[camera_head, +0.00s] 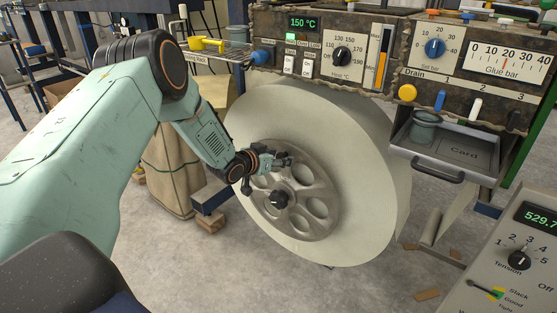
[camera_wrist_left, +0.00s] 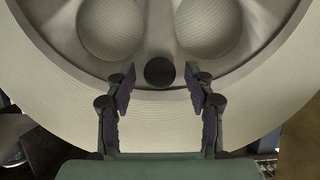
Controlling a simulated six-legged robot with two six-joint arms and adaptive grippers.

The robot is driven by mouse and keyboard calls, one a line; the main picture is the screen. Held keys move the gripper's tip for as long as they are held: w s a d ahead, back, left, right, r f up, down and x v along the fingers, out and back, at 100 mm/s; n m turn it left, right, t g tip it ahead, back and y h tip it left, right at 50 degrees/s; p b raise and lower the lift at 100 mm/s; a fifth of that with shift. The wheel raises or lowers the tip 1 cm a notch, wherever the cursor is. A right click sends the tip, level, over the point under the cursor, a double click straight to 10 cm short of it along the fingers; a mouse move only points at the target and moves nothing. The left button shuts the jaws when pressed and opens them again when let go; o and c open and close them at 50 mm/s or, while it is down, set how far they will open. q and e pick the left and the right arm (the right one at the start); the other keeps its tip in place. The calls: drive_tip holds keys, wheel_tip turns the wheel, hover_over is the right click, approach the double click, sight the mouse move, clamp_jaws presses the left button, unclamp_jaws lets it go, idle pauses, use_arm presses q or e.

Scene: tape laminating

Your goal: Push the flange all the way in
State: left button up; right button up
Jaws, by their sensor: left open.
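The flange (camera_head: 300,192) is a grey metal disc with several round holes and a black centre knob (camera_head: 279,199). It sits against the face of a large cream roll (camera_head: 375,190); whether a gap is left behind it I cannot tell. My left gripper (camera_head: 287,160) is at the flange's upper part, in front of it. In the left wrist view its two fingers (camera_wrist_left: 159,76) are apart and empty, with a dark round spot on or before the flange (camera_wrist_left: 159,30) between their tips. Contact cannot be told. My right gripper is not in view.
A control panel (camera_head: 325,72) with dials and switches overhangs the roll. An open drawer (camera_head: 455,167) holding a cup (camera_head: 424,126) juts out at right. A tension console (camera_head: 500,275) stands at lower right. A brown sack (camera_head: 168,165) stands left behind my arm.

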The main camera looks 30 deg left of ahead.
use_arm(q)
drive_tip(key=shift+c, duration=0.3)
clamp_jaws()
idle(0.4)
